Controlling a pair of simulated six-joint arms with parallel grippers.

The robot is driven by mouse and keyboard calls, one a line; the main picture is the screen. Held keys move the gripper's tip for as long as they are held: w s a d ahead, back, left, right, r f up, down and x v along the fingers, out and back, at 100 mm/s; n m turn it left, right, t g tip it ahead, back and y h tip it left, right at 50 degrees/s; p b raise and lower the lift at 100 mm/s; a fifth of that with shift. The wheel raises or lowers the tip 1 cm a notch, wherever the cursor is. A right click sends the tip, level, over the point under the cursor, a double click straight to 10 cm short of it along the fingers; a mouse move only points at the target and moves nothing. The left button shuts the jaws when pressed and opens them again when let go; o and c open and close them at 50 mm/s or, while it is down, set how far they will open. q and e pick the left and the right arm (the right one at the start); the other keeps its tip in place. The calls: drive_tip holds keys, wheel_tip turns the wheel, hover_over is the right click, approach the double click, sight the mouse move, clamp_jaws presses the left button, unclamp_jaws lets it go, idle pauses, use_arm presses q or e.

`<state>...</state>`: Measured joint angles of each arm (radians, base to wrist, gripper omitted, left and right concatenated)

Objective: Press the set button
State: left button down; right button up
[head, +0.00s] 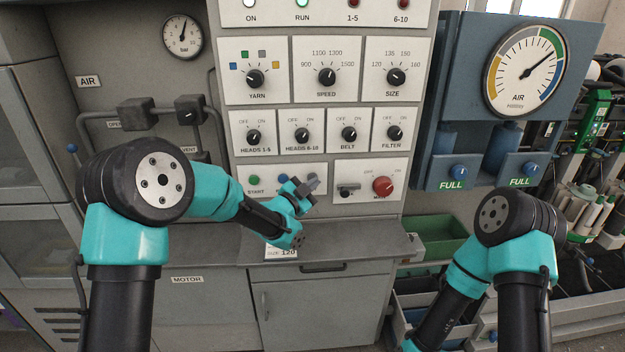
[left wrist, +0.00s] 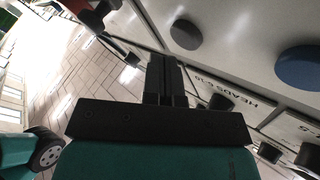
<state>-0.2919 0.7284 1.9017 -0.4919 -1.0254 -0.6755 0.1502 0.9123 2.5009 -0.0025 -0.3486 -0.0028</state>
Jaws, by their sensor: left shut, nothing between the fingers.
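The bottom left panel of the cabinet carries a green START button (head: 254,180), a blue button (head: 282,179) and a grey button (head: 313,183). My left gripper (head: 303,187) is shut and empty in front of this row, covering part of it; the labels of the blue and grey buttons are hidden, so I cannot read which says SET. In the left wrist view the shut fingers (left wrist: 165,72) are near the grey button (left wrist: 186,34), apart from it in the picture. The blue button (left wrist: 300,68) is farther right. My right gripper is out of view.
A red knob (head: 383,186) and a small grey switch (head: 347,189) sit on the panel to the right. Rows of black knobs (head: 302,134) are above. A grey ledge (head: 355,241) juts out below. A green bin (head: 440,250) stands at the right.

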use_arm(q)
drive_tip(key=shift+w, duration=0.15)
idle(0.6)
drive_tip(key=shift+w, duration=0.25)
drive_tip(key=shift+w, duration=0.4)
idle(0.9)
idle(0.4)
drive_tip(key=shift+s, duration=0.8)
drive_tip(key=shift+s, duration=0.1)
drive_tip(key=shift+s+d, duration=0.15)
drive_tip(key=shift+s, duration=1.05)
drive_tip(key=shift+s+d, duration=0.1)
drive_tip(key=shift+s, duration=1.1)
